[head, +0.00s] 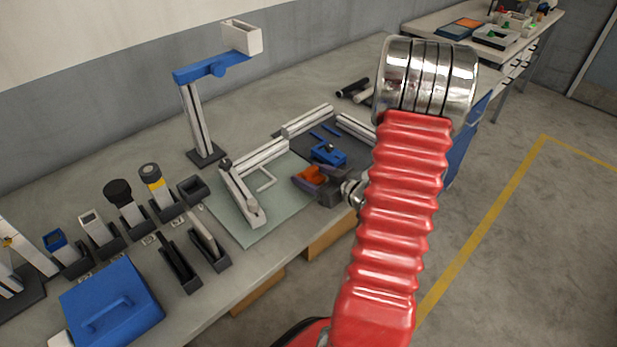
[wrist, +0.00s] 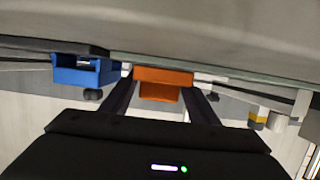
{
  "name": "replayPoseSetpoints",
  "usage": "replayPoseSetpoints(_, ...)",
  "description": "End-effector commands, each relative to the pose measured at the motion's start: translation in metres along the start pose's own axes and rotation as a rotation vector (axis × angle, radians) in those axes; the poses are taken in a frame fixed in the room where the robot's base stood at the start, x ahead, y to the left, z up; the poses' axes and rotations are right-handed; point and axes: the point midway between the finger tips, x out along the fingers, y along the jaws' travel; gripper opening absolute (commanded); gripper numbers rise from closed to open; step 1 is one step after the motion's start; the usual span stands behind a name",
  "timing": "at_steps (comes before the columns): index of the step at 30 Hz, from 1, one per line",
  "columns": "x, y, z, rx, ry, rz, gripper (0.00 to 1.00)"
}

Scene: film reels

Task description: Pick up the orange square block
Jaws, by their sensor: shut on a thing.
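The orange block (head: 310,175) is between the fingers of my gripper (head: 316,183) in the head view, near the right edge of a pale green mat (head: 253,229). In the wrist view the orange block (wrist: 163,76) sits between the two dark fingertips of my gripper (wrist: 161,92), which are shut on it. Its front face and a lower part show there; the fingers hide its sides. I cannot tell whether it touches the surface below.
A blue part (head: 328,153) lies just behind the gripper; it also shows in the wrist view (wrist: 82,73). Grey rails (head: 308,121) border the mat. A blue-armed stand (head: 196,118) rises at the back. A blue box (head: 111,305) and several holders stand left.

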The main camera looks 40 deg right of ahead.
Motion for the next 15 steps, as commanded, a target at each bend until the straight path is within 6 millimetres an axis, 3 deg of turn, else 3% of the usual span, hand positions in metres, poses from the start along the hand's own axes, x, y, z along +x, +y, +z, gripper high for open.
replayPoseSetpoints(8,-0.006,0.000,-0.021,-0.004,0.003,0.001,0.25)
replayPoseSetpoints(15,-0.016,0.000,-0.053,-0.005,0.003,0.001,0.25)
